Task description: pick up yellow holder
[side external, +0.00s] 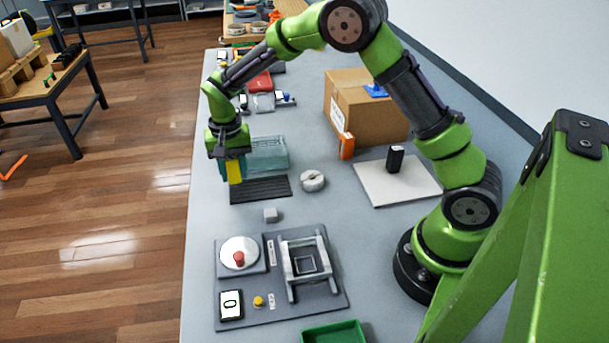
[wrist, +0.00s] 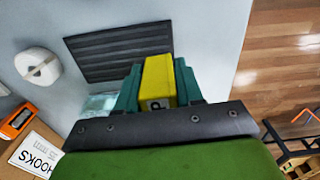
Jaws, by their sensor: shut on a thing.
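The yellow holder (side external: 235,171) is between the fingers of my gripper (side external: 232,166), which is shut on it. In the side view the holder hangs upright, its lower end near the left end of a dark ribbed mat (side external: 260,189). I cannot tell for sure how high above the table it is. The wrist view also shows the yellow holder (wrist: 158,82), with a letter mark on its near face, held between the teal fingers of my gripper (wrist: 158,85). The ribbed mat shows beyond it in the wrist view (wrist: 118,50).
A clear teal bin (side external: 270,153) stands beside my gripper. A white roll (side external: 312,181) and a small grey block (side external: 270,215) lie nearby. A cardboard box (side external: 365,105) and a white board (side external: 396,182) are to the right. A grey fixture panel (side external: 250,285) lies nearer the camera.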

